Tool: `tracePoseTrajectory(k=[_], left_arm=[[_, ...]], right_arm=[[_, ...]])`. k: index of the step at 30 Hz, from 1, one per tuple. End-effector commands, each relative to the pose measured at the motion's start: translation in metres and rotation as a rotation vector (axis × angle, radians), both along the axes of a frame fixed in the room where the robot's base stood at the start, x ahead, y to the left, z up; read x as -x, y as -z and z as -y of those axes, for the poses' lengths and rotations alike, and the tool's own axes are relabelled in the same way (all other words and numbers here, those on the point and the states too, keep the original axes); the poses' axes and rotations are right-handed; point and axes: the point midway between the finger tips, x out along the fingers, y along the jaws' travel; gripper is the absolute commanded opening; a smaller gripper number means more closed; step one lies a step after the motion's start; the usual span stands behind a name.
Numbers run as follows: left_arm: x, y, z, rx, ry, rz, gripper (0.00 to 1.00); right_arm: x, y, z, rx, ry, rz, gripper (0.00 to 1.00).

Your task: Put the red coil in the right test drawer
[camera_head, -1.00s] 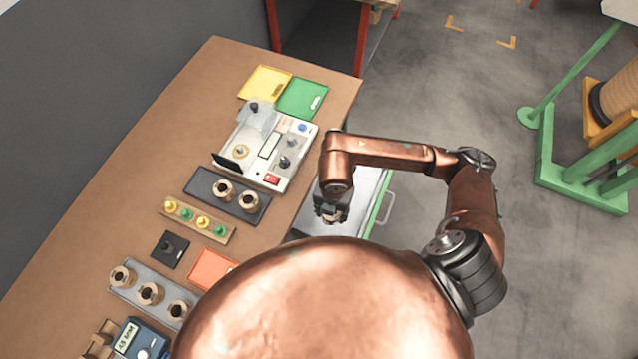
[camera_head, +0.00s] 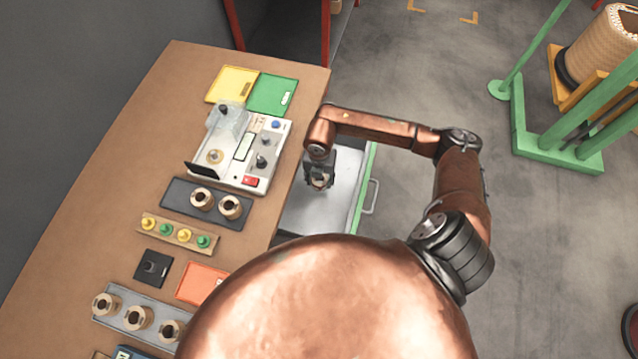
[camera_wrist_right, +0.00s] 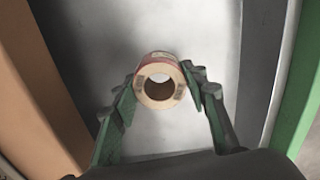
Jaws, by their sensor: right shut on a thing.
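My right gripper (camera_head: 320,182) is over the open drawer (camera_head: 338,208), which sticks out from the right edge of the bench. In the right wrist view the right gripper (camera_wrist_right: 162,100) is shut on a coil (camera_wrist_right: 158,82), one finger on each side. The coil is a short tan ring with a dark hole and a reddish band on its outside. The grey drawer floor (camera_wrist_right: 205,50) lies behind it; I cannot tell how high the coil is above it. My left gripper is not in view.
On the bench, a tester (camera_head: 240,150) with a clear cover stands by yellow (camera_head: 232,84) and green (camera_head: 272,94) trays. A dark tray (camera_head: 178,205) holds two coils; a grey tray (camera_head: 160,311) holds more. The drawer has green sides and a handle (camera_head: 371,197).

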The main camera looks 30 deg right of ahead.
Motion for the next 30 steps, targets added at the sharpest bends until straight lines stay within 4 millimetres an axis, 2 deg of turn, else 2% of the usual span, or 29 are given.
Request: tracePoseTrajectory(k=[1,4,16,17,24,30], left_arm=[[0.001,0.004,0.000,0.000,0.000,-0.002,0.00],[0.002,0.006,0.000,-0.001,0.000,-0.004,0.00],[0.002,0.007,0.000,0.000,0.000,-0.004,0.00],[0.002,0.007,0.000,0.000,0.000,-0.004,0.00],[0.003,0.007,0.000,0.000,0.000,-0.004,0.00],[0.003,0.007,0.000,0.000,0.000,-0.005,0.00]], right_arm=[[0.003,0.012,-0.001,-0.002,0.000,-0.006,0.11],[0.002,0.025,-0.002,-0.003,0.000,-0.004,0.11],[0.002,0.030,-0.002,-0.001,-0.001,-0.003,0.11],[0.002,0.030,-0.001,-0.001,-0.001,-0.003,0.42],[0.002,0.030,-0.001,-0.001,-0.001,-0.003,0.58],[0.002,0.030,-0.001,-0.001,-0.001,-0.003,0.58]])
